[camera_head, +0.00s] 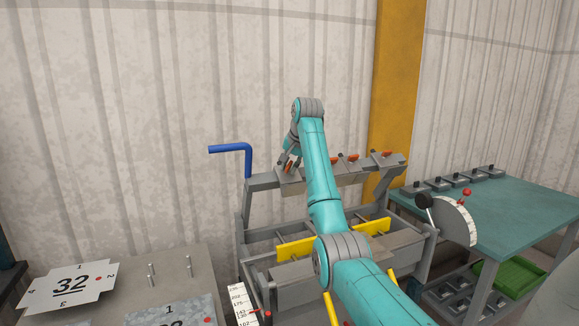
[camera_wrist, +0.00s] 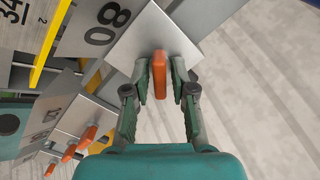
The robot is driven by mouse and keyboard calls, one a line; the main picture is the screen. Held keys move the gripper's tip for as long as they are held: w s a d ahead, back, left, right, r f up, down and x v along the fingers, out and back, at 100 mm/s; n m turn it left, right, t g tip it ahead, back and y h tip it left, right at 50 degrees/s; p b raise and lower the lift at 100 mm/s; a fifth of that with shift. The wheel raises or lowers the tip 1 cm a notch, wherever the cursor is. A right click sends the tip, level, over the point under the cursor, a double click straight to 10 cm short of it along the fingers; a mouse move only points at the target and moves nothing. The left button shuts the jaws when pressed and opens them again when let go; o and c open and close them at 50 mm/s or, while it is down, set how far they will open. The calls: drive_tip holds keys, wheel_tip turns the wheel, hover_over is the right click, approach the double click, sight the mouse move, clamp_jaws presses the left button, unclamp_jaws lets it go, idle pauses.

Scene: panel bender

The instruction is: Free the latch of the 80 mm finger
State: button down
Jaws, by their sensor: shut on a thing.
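The 80 mm finger (camera_wrist: 72,42) shows in the wrist view as a grey plate with a large black "80", seen turned round. A paler metal plate joins it at the top middle. Its orange latch (camera_wrist: 160,84) stands between the two fingers of my gripper (camera_wrist: 161,72), which is shut on it. In the head view my gripper (camera_head: 289,163) is at the left end of the bender's upper beam, and the arm partly covers this area. Whether the latch has turned cannot be told.
More orange latches (camera_wrist: 69,153) sit along the beam at lower left of the wrist view. In the head view a blue crank handle (camera_head: 230,149) rises left of the beam. A green table (camera_head: 500,205) with several blocks stands right. Yellow bars (camera_head: 296,249) lie below the beam.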

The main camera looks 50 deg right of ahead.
drive_tip(key=n, duration=0.4)
drive_tip(key=shift+n, duration=0.3)
drive_tip(key=shift+w+n, duration=0.1)
drive_tip(key=shift+n, duration=1.8)
drive_tip(key=c, duration=1.2)
unclamp_jaws()
drive_tip(key=v, duration=0.7)
drive_tip(key=shift+a+r, duration=0.2)
drive_tip(key=shift+r, duration=0.05)
